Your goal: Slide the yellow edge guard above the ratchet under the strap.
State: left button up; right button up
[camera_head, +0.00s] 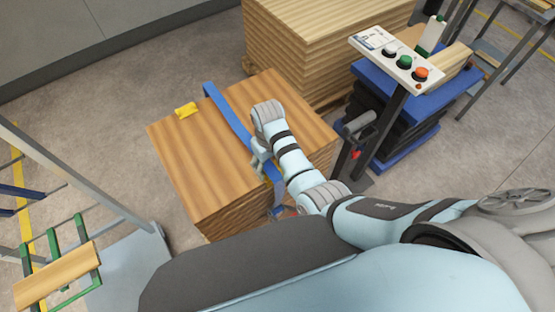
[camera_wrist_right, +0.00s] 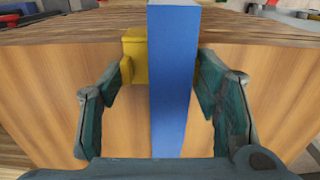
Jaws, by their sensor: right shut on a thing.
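A blue strap (camera_head: 230,115) runs across the top of a stack of wooden boards (camera_head: 190,155). My right gripper (camera_head: 262,160) is low over the strap near the stack's near edge. In the right wrist view its fingers (camera_wrist_right: 164,72) are shut on a yellow edge guard (camera_wrist_right: 134,58), one finger at each end. The strap (camera_wrist_right: 172,90) passes in front of the guard's middle and hides it; yellow shows on both sides. The guard sits at the edge between the plain wood face and the layered side. I cannot make out the ratchet clearly. My left gripper is not in view.
Another yellow piece (camera_head: 186,110) lies on the stack's far left part, apart from the strap. A control panel (camera_head: 398,60) on a post stands right of the stack. A second board stack (camera_head: 310,50) is behind.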

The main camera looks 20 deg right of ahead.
aim_at(268, 171)
jog(key=shift+s+a, duration=0.15)
jog(key=shift+a, duration=0.3)
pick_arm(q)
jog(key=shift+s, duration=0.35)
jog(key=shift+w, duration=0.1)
pick_arm(e)
jog(key=o, duration=1.2)
jog(key=shift+o, duration=0.2)
notch_tip(268, 171, up, 8)
jog(key=shift+f, duration=0.2)
